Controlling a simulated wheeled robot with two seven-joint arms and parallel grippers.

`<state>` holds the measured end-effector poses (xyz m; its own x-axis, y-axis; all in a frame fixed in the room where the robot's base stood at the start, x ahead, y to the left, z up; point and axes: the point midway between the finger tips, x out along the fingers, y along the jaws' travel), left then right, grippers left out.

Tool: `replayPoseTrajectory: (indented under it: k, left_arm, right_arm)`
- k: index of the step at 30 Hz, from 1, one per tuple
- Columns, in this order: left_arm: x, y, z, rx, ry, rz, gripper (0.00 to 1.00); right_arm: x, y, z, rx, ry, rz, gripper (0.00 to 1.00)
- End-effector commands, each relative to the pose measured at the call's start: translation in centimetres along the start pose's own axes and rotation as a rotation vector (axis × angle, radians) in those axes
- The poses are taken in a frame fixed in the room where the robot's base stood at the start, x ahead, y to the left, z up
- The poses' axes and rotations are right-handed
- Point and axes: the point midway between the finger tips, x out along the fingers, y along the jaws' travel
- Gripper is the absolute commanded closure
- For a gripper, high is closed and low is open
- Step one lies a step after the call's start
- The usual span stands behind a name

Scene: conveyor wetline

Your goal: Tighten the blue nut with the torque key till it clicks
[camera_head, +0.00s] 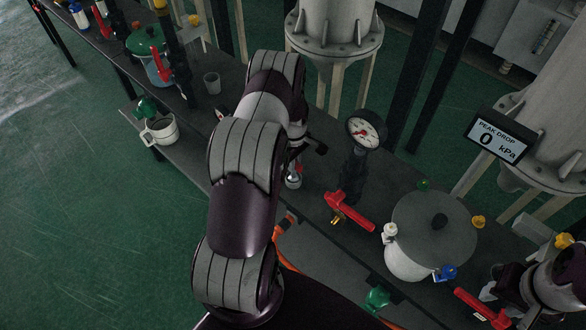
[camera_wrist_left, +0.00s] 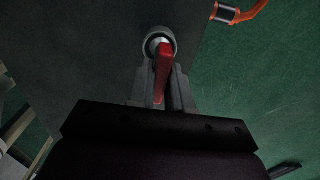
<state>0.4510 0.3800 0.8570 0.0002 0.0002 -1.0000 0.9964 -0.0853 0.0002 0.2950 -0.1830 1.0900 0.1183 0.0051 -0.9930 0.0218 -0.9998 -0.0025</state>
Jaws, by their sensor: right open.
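The blue nut (camera_head: 445,272) is on the right front rim of a grey-lidded pot (camera_head: 410,257). My left gripper (camera_wrist_left: 162,85) points down; in the left wrist view its fingers close on both sides of a red lever (camera_wrist_left: 164,70) with a round silver head (camera_wrist_left: 160,42). In the head view my left arm covers most of this gripper. A bit of red and silver shows beside it. My right gripper (camera_head: 492,290) is open at the lower right, near the blue nut and apart from it. I cannot make out a torque key for certain.
Green (camera_head: 424,184), yellow (camera_head: 478,222) and white (camera_head: 390,231) nuts sit around the pot. A pressure gauge (camera_head: 366,130) and a red valve lever (camera_head: 350,211) stand left of it. The display (camera_head: 497,139) reads 0 kPa.

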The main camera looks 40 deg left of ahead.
Motion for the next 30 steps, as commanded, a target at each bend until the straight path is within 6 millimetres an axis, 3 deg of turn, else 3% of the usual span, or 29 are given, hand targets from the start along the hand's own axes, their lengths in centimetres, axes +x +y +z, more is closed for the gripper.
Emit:
replayPoseTrajectory:
  k: [22,30]
  left_arm:
    - [-5.7,0.0,0.0,0.000,0.000,0.000,1.00]
    - [-6.0,0.0,0.0,0.000,0.000,0.000,1.00]
  right_arm:
    - [-4.1,0.0,-0.5,0.000,0.000,0.000,0.57]
    - [-4.2,0.0,-0.5,0.000,0.000,0.000,0.57]
